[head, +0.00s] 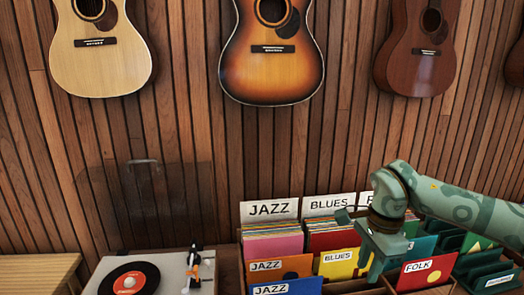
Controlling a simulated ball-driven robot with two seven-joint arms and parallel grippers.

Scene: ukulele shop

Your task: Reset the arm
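My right arm comes in from the right edge, green with darker markings, and bends down at the wrist. My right gripper (372,262) hangs over the record bins, in front of the yellow blues sleeve and beside the red folk sleeve. No record is clearly seen in it, and its finger gap is not clear from this angle. It hides part of the bins and of a third label behind it. My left arm and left gripper are not in view.
Record bins with a jazz label (269,210) and a blues label (328,204) fill the lower right. A turntable (150,275) with a black record and a clear raised lid stands left of them. Several guitars, including a sunburst one (272,75), hang on the slatted wall.

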